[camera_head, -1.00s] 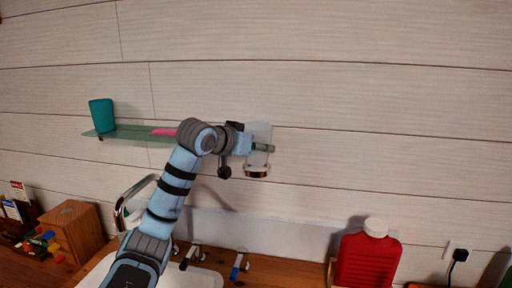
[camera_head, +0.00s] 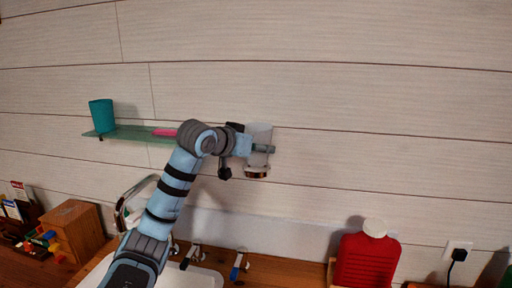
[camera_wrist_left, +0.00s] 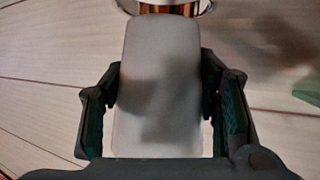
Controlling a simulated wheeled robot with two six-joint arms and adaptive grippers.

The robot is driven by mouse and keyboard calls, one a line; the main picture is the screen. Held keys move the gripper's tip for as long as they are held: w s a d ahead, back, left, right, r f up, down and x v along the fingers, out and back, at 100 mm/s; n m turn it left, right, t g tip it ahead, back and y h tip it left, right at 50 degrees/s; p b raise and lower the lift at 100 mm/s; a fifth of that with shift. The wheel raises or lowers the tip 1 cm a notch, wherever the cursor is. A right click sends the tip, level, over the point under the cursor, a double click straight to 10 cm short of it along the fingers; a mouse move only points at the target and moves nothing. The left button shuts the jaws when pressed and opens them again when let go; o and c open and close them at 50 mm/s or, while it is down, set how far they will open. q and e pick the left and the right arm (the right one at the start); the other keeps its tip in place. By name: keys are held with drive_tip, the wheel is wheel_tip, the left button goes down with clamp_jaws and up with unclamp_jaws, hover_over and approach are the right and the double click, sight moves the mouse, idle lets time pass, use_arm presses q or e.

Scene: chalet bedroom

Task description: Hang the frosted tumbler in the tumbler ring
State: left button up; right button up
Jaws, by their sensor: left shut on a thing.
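The frosted tumbler (camera_head: 260,132) is pale and translucent. It stands roughly upright in front of the wall in the head view, and it fills the middle of the left wrist view (camera_wrist_left: 158,90). My left gripper (camera_head: 262,148) is shut on its sides, one finger on each side in the wrist view (camera_wrist_left: 160,100). The tumbler ring (camera_head: 257,172) is a shiny metal band just below the tumbler. In the wrist view the ring (camera_wrist_left: 178,9) shows at the top edge, just beyond the tumbler's far end. I cannot tell whether that end is inside the ring. My right gripper is not in view.
A glass shelf (camera_head: 135,133) on the wall to the left carries a teal cup (camera_head: 102,115) and a pink item (camera_head: 164,132). Below are a faucet (camera_head: 122,213), a basin (camera_head: 205,279) and a red bottle (camera_head: 369,262). The wall right of the tumbler is clear.

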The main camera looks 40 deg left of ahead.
use_arm(q)
drive_tip(key=shift+r, duration=0.1)
idle(0.6)
drive_tip(key=shift+f+b, duration=0.9)
drive_tip(key=shift+f, duration=0.6)
drive_tip(key=o, duration=1.4)
drive_tip(key=v, duration=0.7)
drive_tip(key=shift+s, duration=0.3)
drive_tip(key=shift+w, duration=0.15)
